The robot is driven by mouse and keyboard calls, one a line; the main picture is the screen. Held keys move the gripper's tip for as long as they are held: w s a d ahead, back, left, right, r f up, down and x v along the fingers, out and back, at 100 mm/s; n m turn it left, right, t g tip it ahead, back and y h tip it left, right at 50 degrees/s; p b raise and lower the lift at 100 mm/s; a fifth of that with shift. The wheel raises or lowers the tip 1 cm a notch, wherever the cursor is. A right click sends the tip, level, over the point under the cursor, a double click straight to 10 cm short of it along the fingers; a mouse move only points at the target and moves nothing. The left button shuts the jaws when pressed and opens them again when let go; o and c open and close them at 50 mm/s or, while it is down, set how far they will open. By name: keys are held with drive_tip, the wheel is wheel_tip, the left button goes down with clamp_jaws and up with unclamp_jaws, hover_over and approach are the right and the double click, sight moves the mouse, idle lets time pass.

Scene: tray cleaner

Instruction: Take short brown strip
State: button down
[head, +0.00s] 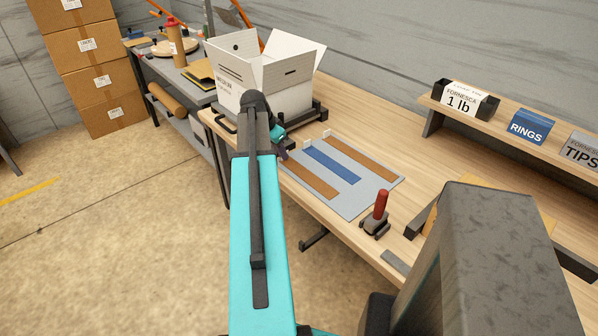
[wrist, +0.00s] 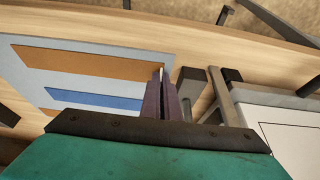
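A light grey tray (head: 371,200) on the wooden bench holds two brown strips with a blue strip (head: 332,165) between them. The brown strip nearer the bench's front edge (head: 313,181) is partly hidden by my gripper; the other brown strip (head: 361,160) lies on the far side. Which one is shorter is hard to tell. My gripper (head: 283,154) is at the tray's left end. In the wrist view, the dark fingers (wrist: 162,75) are close together, with their tips at the right end of the front brown strip (wrist: 90,62). Whether they hold it is unclear.
An open white box (head: 290,95) stands on a dark frame just behind my gripper. A red-handled tool (head: 380,207) stands right of the tray. A shelf with labelled bins (head: 466,99) runs along the wall. Bare bench lies behind the tray.

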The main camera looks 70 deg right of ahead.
drive_tip(key=shift+r, duration=0.15)
drive_tip(key=shift+r+b, duration=0.6)
drive_tip(key=shift+r, duration=1.05)
drive_tip(key=s+a, duration=0.2)
drive_tip(key=a, duration=0.2)
drive_tip(key=s+a+b, duration=0.1)
drive_tip(key=s+a, duration=0.1)
drive_tip(key=a, duration=0.2)
drive_tip(key=s+a+r+b, duration=0.1)
drive_tip(key=s+a, duration=0.1)
drive_tip(key=a, duration=0.1)
drive_tip(key=shift+a, duration=0.4)
drive_tip(key=shift+s+a+f+b, duration=0.1)
drive_tip(key=shift+a+b, duration=0.2)
drive_tip(key=shift+b, duration=0.9)
drive_tip(key=shift+a+b, duration=0.1)
drive_tip(key=shift+b, duration=0.25)
drive_tip(key=shift+s+a+r+b, duration=0.1)
drive_tip(key=shift+s+a+b, duration=0.25)
drive_tip(key=shift+b, duration=0.5)
drive_tip(key=shift+s+a+r+b, duration=0.1)
drive_tip(key=shift+a+b, duration=0.3)
drive_tip(key=shift+b, duration=0.4)
drive_tip(key=shift+a+r, duration=0.1)
